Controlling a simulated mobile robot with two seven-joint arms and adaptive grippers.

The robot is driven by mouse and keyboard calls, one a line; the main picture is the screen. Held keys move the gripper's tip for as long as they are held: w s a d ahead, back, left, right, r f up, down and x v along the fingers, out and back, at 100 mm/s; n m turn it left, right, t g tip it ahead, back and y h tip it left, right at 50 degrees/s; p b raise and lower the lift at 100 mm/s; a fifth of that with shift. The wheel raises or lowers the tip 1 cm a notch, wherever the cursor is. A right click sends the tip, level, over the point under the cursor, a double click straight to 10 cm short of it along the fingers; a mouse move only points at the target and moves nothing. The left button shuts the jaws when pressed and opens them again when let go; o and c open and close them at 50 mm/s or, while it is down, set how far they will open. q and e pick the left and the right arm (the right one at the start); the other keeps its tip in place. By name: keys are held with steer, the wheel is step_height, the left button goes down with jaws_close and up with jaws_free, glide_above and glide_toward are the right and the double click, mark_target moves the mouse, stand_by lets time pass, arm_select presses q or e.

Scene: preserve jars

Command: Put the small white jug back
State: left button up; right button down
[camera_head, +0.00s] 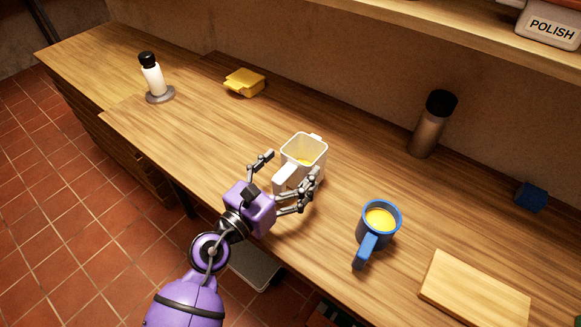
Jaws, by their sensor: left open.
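The small white jug (308,151) stands upright on the wooden counter (215,143), near the middle of the view. Some yellow shows inside it, and its handle points toward the front left. My left gripper (287,176) reaches in from the front, open. One finger is at the left of the jug's handle and the other at its right, in front of the jug's lower body. The handle shows between the fingers; I cannot tell whether either finger touches the jug. My right gripper is not in view.
A blue mug (395,213) with yellow contents stands right of the jug. A wooden board (474,291) lies at the front right. A dark-capped flask (428,136), a blue block (530,196) and a yellow object (244,82) are toward the back. A white bottle (153,77) stands on a grey disc at left.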

arm_select(q)
steer(key=b+v, duration=0.1)
steer(key=v, duration=0.9)
steer(key=shift+s+f+b, duration=0.1)
steer(key=shift+f+b, duration=0.15)
steer(key=shift+b, duration=0.15)
steer(key=shift+s+a+r, duration=0.15)
steer(key=shift+s+a, duration=0.25)
steer(key=shift+s, duration=0.15)
steer(key=shift+s+a+n, duration=0.1)
steer(key=shift+a+n, duration=0.05)
steer(key=shift+n, duration=0.25)
steer(key=s+a+f+n+t+y, duration=0.1)
steer(key=s+a+f+n+y, duration=0.4)
steer(key=n, duration=0.7)
steer(key=s+a+f+n+y, duration=0.35)
steer(key=a+f+n, duration=0.3)
steer(key=n, duration=0.45)
steer(key=s+f+n+g+y, duration=0.2)
steer(key=s+f+n+g, duration=0.6)
steer(key=s+f+n, duration=1)
steer(key=s, duration=0.2)
steer(key=shift+s+a+f+n, duration=0.35)
steer(key=shift+s+n, duration=0.05)
